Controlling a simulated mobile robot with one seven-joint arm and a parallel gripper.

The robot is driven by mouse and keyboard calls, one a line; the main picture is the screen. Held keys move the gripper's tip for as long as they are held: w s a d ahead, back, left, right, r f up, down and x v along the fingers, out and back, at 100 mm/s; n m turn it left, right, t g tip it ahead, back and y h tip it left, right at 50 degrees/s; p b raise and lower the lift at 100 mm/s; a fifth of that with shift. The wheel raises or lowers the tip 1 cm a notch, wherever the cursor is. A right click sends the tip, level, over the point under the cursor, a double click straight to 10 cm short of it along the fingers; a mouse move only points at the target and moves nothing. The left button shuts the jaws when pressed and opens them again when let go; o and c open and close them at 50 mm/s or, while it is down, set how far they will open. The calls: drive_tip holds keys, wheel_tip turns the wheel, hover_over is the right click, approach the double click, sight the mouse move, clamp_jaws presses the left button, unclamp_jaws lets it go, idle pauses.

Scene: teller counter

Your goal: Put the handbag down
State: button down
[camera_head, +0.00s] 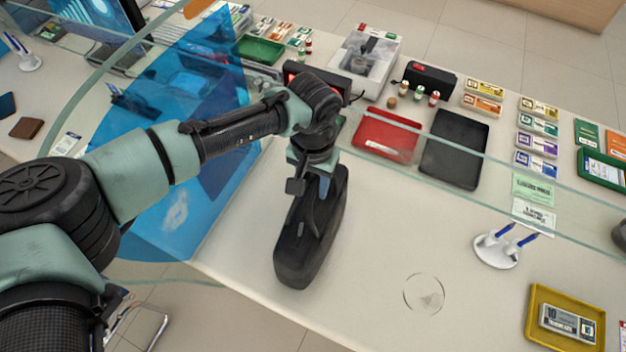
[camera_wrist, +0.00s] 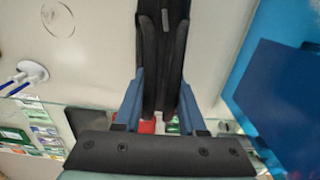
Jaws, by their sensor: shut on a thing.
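The handbag (camera_head: 300,255) is black and long, seen from above over the pale counter near its front edge. My gripper (camera_head: 314,182) is above its middle, with its fingers shut on the bag's upper part. In the wrist view the bag (camera_wrist: 163,45) runs between the two blue fingers of my gripper (camera_wrist: 162,88). The underside of the bag is hidden, so I cannot tell whether it touches the counter (camera_head: 375,255).
A blue translucent panel (camera_head: 185,140) stands left of the bag. A glass screen edge (camera_head: 450,150) crosses behind it. A red tray (camera_head: 388,133) and black tray (camera_head: 453,150) lie beyond. A pen stand (camera_head: 497,250) and yellow tray (camera_head: 535,315) are right. Counter between is mostly clear.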

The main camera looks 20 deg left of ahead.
drive_tip(key=shift+w+f, duration=0.1)
drive_tip(key=shift+f, duration=0.15)
drive_tip(key=shift+c, duration=2.4)
unclamp_jaws()
